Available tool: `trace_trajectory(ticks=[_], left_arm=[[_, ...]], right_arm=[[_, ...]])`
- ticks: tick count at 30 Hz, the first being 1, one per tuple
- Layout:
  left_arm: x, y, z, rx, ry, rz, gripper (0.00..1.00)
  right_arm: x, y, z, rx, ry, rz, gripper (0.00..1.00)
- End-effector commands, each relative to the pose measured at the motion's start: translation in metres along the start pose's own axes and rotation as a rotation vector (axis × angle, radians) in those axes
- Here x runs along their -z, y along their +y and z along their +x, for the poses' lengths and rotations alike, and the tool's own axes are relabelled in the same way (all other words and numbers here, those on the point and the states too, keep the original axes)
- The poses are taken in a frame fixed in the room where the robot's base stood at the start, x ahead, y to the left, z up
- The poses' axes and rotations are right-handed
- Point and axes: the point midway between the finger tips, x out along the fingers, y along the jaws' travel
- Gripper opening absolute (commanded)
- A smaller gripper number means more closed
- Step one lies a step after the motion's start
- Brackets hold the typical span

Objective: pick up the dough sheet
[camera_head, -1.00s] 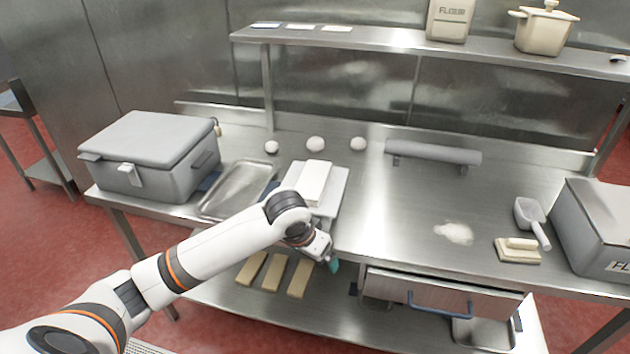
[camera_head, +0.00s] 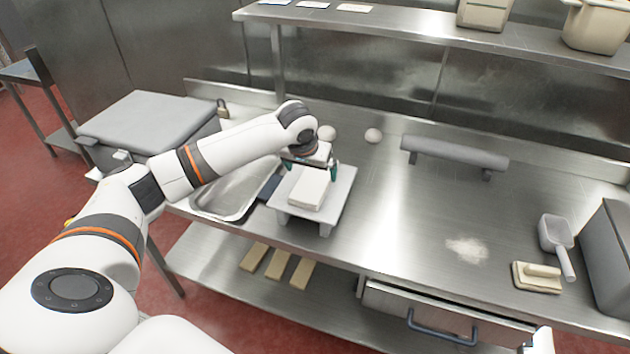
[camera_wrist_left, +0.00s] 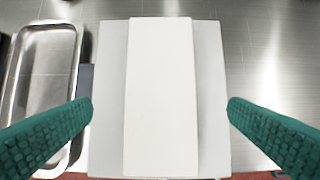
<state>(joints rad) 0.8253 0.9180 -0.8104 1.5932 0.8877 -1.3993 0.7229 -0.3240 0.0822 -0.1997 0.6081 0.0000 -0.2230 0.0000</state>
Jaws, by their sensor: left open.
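The dough sheet (camera_head: 309,189) is a white, flat rectangular slab. It lies on a pale grey raised stand (camera_head: 340,192) on the steel worktable. My left gripper (camera_head: 311,168) is open above the far part of the sheet, with green fingertips on either side. In the left wrist view the sheet (camera_wrist_left: 160,95) runs lengthwise up the middle, with the stand (camera_wrist_left: 212,95) showing on both sides. The two fingers stand apart from the sheet, and nothing is between them in their grip. My right gripper is not in view.
A steel tray (camera_head: 228,193) lies left of the stand, beside a grey lidded box (camera_head: 150,122). Dough balls (camera_head: 373,135) and a grey roller (camera_head: 455,153) are at the back. The middle worktop is mostly clear.

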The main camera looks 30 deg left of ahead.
Motion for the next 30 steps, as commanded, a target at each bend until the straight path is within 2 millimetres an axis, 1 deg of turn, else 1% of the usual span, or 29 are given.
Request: trace_trajectory(ticks=[2,4,6,9,12,15,18,22,29,30], left_arm=[[-0.001,0.0,0.004,-0.001,0.001,0.0,0.98],[-0.002,0.0,0.009,0.0,0.002,0.0,0.98],[-0.003,0.0,0.018,0.0,0.003,0.0,0.98],[-0.005,0.001,0.032,-0.001,0.003,-0.001,0.98],[-0.004,0.001,0.047,-0.001,0.002,0.001,0.98],[-0.004,0.001,0.054,0.0,0.0,0.001,0.98],[-0.004,0.001,0.055,0.0,-0.001,0.002,0.98],[-0.004,0.001,0.055,0.0,-0.001,0.002,0.98],[-0.004,0.001,0.055,0.0,-0.001,0.001,0.61],[-0.004,0.001,0.055,0.0,-0.001,0.001,0.54]], right_arm=[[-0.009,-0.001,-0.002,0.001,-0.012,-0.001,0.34],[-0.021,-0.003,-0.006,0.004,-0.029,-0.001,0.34],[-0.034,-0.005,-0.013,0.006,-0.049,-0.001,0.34],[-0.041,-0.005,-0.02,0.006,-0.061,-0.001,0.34],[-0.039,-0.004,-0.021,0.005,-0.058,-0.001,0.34],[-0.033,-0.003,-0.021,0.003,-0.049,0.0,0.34],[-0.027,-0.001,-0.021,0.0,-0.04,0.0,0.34],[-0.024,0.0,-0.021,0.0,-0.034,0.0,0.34],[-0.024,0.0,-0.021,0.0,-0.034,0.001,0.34],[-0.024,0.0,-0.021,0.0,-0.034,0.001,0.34]])
